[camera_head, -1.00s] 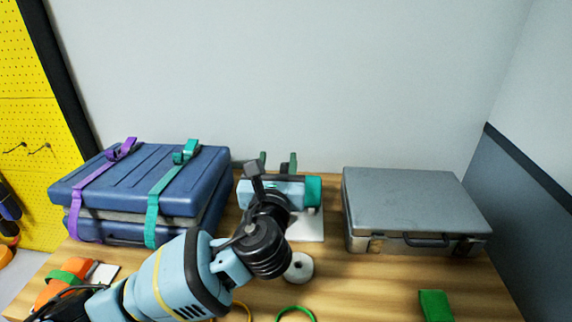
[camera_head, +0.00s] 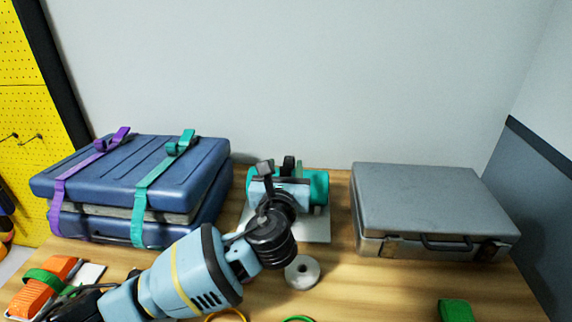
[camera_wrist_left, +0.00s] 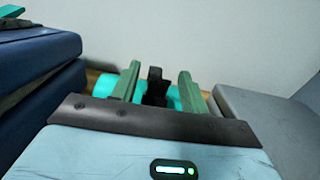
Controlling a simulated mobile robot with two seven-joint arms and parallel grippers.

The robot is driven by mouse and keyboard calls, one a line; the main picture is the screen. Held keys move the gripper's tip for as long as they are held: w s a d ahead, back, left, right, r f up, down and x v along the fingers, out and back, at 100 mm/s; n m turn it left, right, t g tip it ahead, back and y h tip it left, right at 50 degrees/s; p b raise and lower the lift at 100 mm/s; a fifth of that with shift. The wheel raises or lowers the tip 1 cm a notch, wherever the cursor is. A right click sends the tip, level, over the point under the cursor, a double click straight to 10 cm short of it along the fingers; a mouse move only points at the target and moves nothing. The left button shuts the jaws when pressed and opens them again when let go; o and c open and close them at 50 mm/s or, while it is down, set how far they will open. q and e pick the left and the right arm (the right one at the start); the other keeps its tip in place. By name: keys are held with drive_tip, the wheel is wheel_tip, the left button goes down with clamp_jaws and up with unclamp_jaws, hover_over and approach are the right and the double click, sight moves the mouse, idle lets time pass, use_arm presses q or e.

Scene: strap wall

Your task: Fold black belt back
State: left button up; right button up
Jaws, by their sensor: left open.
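A black upright piece (camera_head: 288,163), which looks like the black belt's end, stands up at a teal roll (camera_head: 320,188) at the back middle of the table. My left gripper (camera_head: 281,168) is over the roll, and its body hides much of the roll and belt. In the left wrist view my gripper's green fingers (camera_wrist_left: 157,88) are spread apart. The black belt (camera_wrist_left: 154,84) shows between them in the picture, with the teal roll (camera_wrist_left: 105,84) behind. I see no clear contact. The belt's lower part is hidden. My right gripper is out of view.
A blue case (camera_head: 190,160) with purple and teal straps stands left, a grey case (camera_head: 425,195) right. A white plate (camera_head: 318,232) lies under the roll. A white disc (camera_head: 302,272) and a green block (camera_head: 456,310) lie in front. The wall is close behind.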

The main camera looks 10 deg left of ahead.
use_arm(q)
drive_tip(key=shift+w, duration=1.15)
drive_tip(key=shift+c, duration=0.4)
clamp_jaws()
